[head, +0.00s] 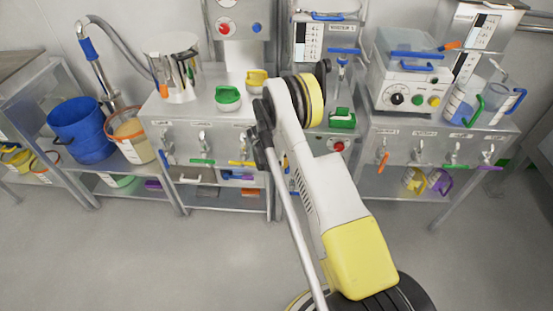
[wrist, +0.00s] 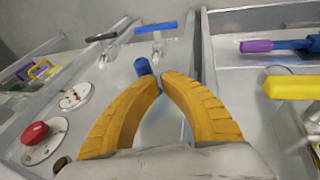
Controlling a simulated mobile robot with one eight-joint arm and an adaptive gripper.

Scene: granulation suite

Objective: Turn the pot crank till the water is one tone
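My gripper has two yellow fingers, seen in the wrist view (wrist: 161,80). Their tips are close together, with a narrow gap. A short blue peg-like handle (wrist: 142,66) shows right at the tips. I cannot tell whether it is between them or just beyond. In the head view my arm hides the gripper. A shiny steel pot (head: 172,62) stands on the left bench, with an orange handle (head: 163,90) at its lower left front. No water inside it shows. I cannot tell which handle is the pot crank.
A blue bucket (head: 80,130) and a clear tub with an orange rim (head: 131,134) stand at the left. Green (head: 228,97) and yellow (head: 257,77) handled lids lie on the bench. A control box (head: 405,75) and jugs stand at right. The floor in front is clear.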

